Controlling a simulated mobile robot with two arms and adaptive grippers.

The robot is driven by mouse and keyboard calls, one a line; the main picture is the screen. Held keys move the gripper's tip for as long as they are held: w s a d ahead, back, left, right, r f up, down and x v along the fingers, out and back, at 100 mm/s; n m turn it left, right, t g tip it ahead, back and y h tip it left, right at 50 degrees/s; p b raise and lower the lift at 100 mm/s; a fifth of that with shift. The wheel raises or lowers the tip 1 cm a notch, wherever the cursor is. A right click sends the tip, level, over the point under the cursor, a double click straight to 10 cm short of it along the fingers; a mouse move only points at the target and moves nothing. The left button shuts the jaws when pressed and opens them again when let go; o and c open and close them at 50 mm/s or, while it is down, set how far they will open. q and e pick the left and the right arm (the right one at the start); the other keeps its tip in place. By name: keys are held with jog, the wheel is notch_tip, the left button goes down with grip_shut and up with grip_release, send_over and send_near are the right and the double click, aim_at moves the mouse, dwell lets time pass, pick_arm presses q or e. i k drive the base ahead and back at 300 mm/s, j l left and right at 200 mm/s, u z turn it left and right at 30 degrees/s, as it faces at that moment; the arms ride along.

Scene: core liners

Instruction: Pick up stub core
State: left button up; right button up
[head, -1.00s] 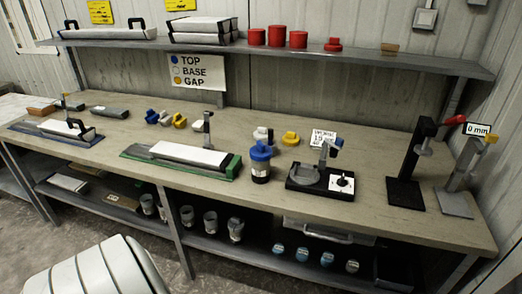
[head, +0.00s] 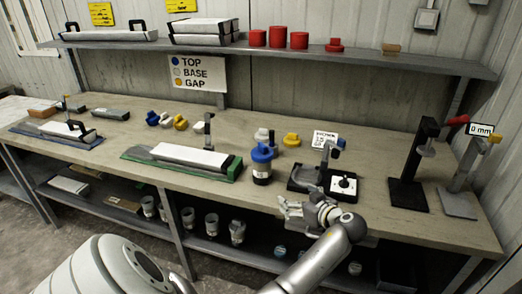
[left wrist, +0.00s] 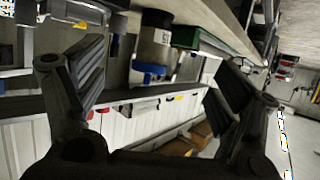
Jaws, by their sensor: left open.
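My right gripper is not in view.
The long tray (head: 135,152) with a white core lies left of the cylinder. Beakers (head: 188,217) stand on the lower shelf (head: 215,240).

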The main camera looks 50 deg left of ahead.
aim_at(262, 173)
jog(key=i+j, duration=0.1)
jog(key=j, duration=0.45)
jog(key=i+j, duration=0.1)
jog(key=j, duration=0.4)
jog(key=i+j, duration=0.1)
jog(key=j, duration=0.45)
jog(key=z, duration=0.05)
